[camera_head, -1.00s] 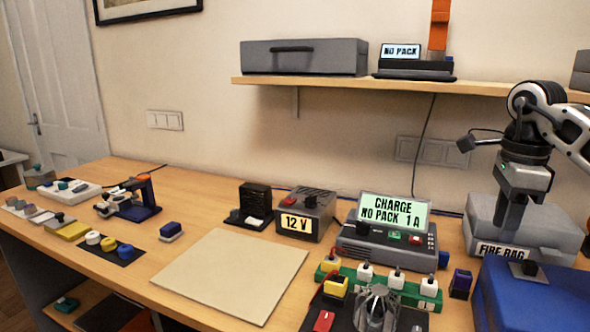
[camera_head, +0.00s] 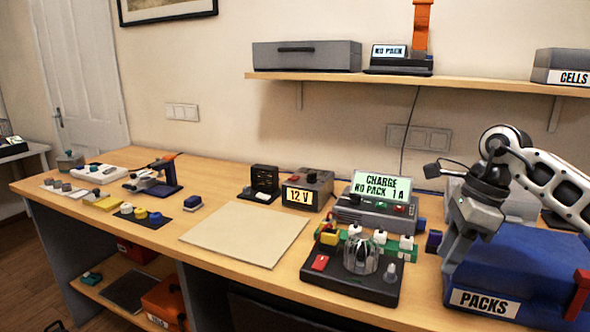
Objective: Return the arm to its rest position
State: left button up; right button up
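My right arm comes in from the right. Its gripper (camera_head: 453,258) points down in front of the left end of the blue PACKS case (camera_head: 515,262). I see nothing held in it, but its fingers overlap at this angle and I cannot tell how far apart they are. The white and grey arm links (camera_head: 555,185) hang above the case and hide part of it. My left gripper is not in view.
A black tray (camera_head: 322,284) with a clear ribbed holder stands left of the gripper. Behind are the charger (camera_head: 372,212), reading "CHARGE NO PACK 1 A", and the 12 V supply (camera_head: 308,192). A beige mat (camera_head: 245,233) lies bare. A shelf (camera_head: 350,80) runs above.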

jog(key=s+a+f+m+t+y, duration=0.1)
jog(key=s+a+f+m+y, duration=0.25)
jog(key=a, duration=0.55)
jog(key=s+a+m+t+y, duration=0.1)
jog(key=s+a+m+y, duration=0.1)
jog(key=a+m+y, duration=0.4)
jog(key=s+a+f+m+t+y, duration=0.1)
jog(key=s+a+f+m+y, duration=0.15)
jog(key=a+y, duration=0.65)
jog(key=s+d+f+m+t+h, duration=0.1)
jog(key=d+f+m+t+h, duration=0.35)
jog(key=m, duration=0.85)
jog(key=s+d+f+m+t+h, duration=0.1)
jog(key=d+f+m+t+h, duration=0.1)
jog(key=f+m+t+h, duration=0.65)
jog(key=s+d+f+m+g+h, duration=0.2)
jog(key=s+f+m, duration=0.3)
jog(key=s+m, duration=0.1)
jog(key=s+d+f+m+g+h, duration=0.3)
jog(key=s+f+m, duration=0.2)
jog(key=m, duration=0.3)
jog(key=shift+s+f+g+h, duration=0.2)
jog(key=shift+s+g+h, duration=0.15)
jog(key=shift+s, duration=0.5)
